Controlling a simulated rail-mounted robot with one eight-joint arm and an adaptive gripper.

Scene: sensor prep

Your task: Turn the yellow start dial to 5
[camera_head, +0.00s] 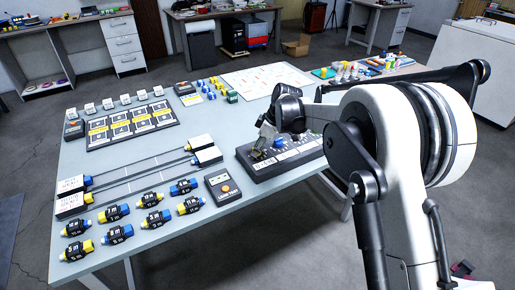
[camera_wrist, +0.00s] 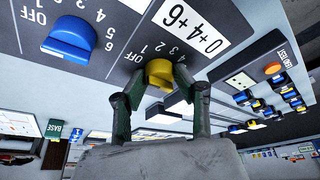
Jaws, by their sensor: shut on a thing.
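The yellow start dial (camera_wrist: 159,72) sits on a dark panel (camera_wrist: 115,18) in the wrist view. My gripper (camera_wrist: 160,82) has a finger on each side of it and is shut on it. Printed marks beside the dial read OFF, 1, 2, 3 and 4. Other marks around it are hidden by the dial and fingers, and I cannot tell which mark it points to. In the head view my gripper (camera_head: 263,146) is over the left part of the dark control box (camera_head: 252,170), and the yellow dial cannot be made out there.
A blue dial (camera_wrist: 69,39) with its own scale is beside the yellow one. A white label (camera_wrist: 190,22) reads 0+4+6. A grey box with an orange button (camera_head: 222,187) stands left of the control box. Several black connectors (camera_head: 153,222) lie at the front left.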

